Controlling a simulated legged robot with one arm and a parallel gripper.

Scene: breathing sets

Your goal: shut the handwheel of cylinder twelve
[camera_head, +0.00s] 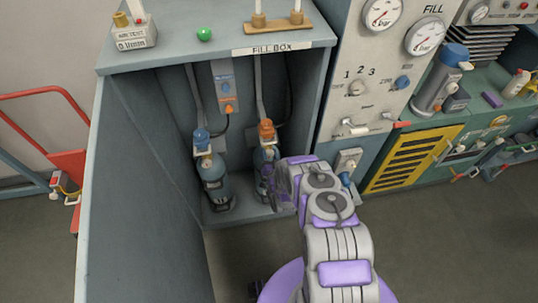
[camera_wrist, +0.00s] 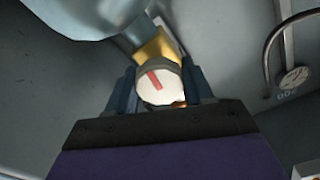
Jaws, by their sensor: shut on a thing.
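Two blue-grey cylinders stand inside the open fill box, a left one (camera_head: 216,184) with a blue top fitting (camera_head: 201,136) and a right one (camera_head: 261,160) with an orange top fitting (camera_head: 266,130). I cannot read a number on either. My gripper (camera_head: 276,184) is at the right cylinder and hides part of it. In the wrist view my gripper (camera_wrist: 160,82) has its fingers on both sides of a round handwheel (camera_wrist: 158,86) with a white face and a red line, and is shut on it. A brass valve body (camera_wrist: 158,46) shows behind the wheel.
The fill box (camera_head: 140,150) has walls close on both sides of the cylinders. A grey panel with gauges (camera_head: 382,14) stands to the right. A red trolley (camera_head: 72,165) stands at the left.

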